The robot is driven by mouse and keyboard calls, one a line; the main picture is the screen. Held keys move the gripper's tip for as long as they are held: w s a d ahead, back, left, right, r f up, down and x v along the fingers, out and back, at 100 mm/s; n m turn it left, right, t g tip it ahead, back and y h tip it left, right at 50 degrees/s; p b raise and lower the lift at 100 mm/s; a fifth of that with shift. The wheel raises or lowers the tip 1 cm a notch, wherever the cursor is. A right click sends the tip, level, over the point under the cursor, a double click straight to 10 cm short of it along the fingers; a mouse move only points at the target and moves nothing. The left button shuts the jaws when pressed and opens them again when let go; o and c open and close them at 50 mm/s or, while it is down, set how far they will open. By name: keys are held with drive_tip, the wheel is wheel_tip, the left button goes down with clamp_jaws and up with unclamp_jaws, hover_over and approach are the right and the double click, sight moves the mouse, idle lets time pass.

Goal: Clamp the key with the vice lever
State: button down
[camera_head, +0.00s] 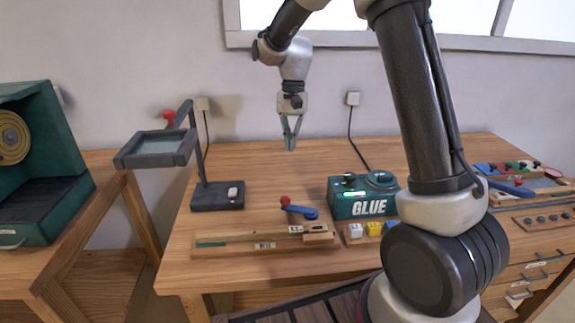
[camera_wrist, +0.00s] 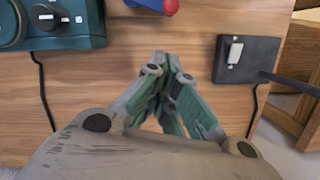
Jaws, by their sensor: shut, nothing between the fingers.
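The vice lever (camera_head: 303,212) is blue with a red ball knob and sits on the wooden key fixture (camera_head: 215,246) on the workbench. In the wrist view the lever (camera_wrist: 152,5) shows only in part at the top edge. A pale wooden key seems to lie along the fixture; whether it is clamped I cannot tell. My gripper (camera_head: 290,146) hangs above the back of the bench, behind the lever and apart from it. In the wrist view my gripper (camera_wrist: 160,62) has its green-grey fingers together, shut and empty.
A green glue machine (camera_head: 346,207) stands right of the lever, with small coloured blocks (camera_head: 374,229) before it. A dark lamp stand (camera_head: 217,196) with a magnifier arm stands left. Bare bench lies between them at the back. A green box machine (camera_head: 40,190) is far left.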

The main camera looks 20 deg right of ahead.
drive_tip(key=x, duration=0.3)
drive_tip(key=s+x, duration=0.1)
drive_tip(key=x, duration=0.3)
drive_tip(key=s+a+x, duration=0.1)
drive_tip(key=x, duration=0.3)
drive_tip(key=shift+r, duration=0.3)
drive_tip(key=shift+s+a+f, duration=0.25)
drive_tip(key=shift+s, duration=0.2)
